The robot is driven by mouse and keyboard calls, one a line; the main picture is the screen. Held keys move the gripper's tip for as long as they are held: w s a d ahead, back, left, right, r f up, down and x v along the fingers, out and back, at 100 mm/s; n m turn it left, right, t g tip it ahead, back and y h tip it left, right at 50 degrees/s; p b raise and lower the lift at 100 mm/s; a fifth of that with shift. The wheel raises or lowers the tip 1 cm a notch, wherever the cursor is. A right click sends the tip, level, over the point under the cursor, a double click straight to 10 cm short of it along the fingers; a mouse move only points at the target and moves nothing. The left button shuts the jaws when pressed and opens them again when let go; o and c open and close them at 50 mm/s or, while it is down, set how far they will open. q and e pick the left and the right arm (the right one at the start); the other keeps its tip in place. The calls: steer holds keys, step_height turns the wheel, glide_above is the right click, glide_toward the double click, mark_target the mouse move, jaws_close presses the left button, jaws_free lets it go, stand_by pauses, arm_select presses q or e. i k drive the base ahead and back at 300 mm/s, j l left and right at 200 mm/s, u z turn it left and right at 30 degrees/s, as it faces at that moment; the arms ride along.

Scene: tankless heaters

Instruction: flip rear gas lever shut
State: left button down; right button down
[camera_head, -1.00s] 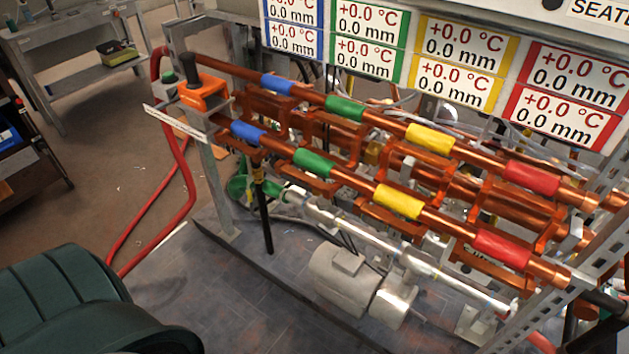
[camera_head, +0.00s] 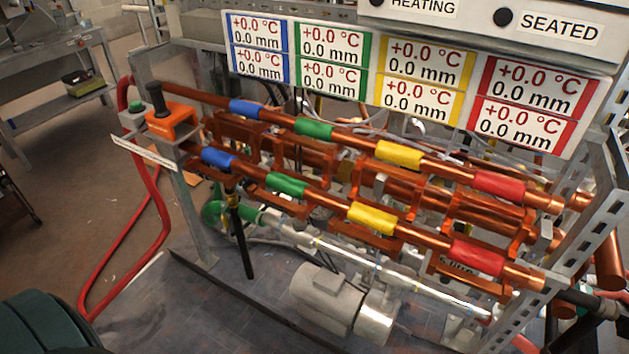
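No lever is plainly marked as a gas lever, and I cannot tell which part is the rear one. A black upright handle (camera_head: 158,98) stands on an orange block (camera_head: 174,122) at the left end of the copper pipe rack. A green button-like part (camera_head: 133,107) sits just left of it. Neither of my grippers shows in the head view, and nothing is seen touching the handle.
Two copper pipes with blue, green, yellow and red sleeves (camera_head: 372,217) run across a metal frame (camera_head: 199,210). A red hose (camera_head: 157,215) hangs at left. A grey motor (camera_head: 327,300) sits below. Display panels (camera_head: 427,72) hang above.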

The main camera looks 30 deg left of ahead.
mark_target(223, 206)
steer(key=u, duration=1.55)
